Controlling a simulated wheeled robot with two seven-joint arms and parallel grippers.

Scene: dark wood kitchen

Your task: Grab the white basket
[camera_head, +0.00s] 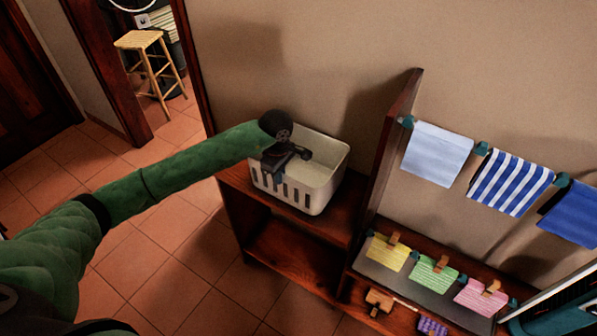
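The white basket (322,186) stands upright on top of the low dark wood shelf, against the wall. Its walls have vertical slots and its top is open. My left arm reaches in from the left, and my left gripper (284,161) is at the basket's left part, over its rim and opening. The dark fingers overlap the rim in the picture. I cannot tell whether they touch the rim or how far apart they are. The gripper hides part of the basket's left side and inside. My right gripper is not in view.
A tall wood panel (392,150) rises just right of the basket. Beyond it hang several cloths, with clipped coloured notes (433,274) below. Open tiled floor (165,255) lies left of the shelf. A stool (150,60) stands past the doorway.

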